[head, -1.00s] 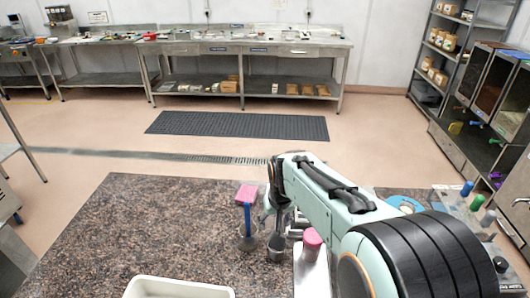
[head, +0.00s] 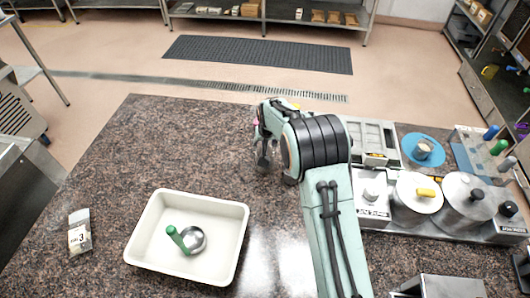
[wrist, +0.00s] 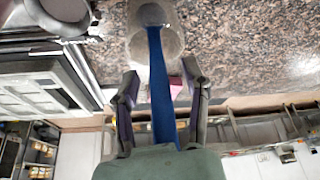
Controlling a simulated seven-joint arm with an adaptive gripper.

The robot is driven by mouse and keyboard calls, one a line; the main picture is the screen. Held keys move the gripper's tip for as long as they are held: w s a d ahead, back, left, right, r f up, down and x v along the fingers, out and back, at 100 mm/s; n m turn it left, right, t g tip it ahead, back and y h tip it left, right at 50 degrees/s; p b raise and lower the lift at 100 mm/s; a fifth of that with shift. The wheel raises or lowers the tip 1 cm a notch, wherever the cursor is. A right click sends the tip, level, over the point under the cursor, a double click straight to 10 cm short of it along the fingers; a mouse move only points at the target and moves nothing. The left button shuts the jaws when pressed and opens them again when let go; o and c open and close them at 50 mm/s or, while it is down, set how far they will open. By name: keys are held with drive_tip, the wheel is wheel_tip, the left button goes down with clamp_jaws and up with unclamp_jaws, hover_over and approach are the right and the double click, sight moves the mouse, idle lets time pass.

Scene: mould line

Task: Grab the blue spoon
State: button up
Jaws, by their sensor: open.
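In the head view my gripper (head: 264,150) is low over the granite counter, beyond the tray. The spoon is largely hidden there by my arm. A pink item (wrist: 176,86) shows behind the handle in the wrist view.
A white tray (head: 141,232) holding a green-handled ladle (head: 189,239) stands front left, beside a small numbered card (head: 79,232). Lidded pots (head: 466,196), a blue disc (head: 423,149) and coloured-handled tools stand at the right. The counter's (head: 150,135) far left is clear.

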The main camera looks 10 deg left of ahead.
clamp_jaws()
drive_tip(key=shift+r, duration=0.1)
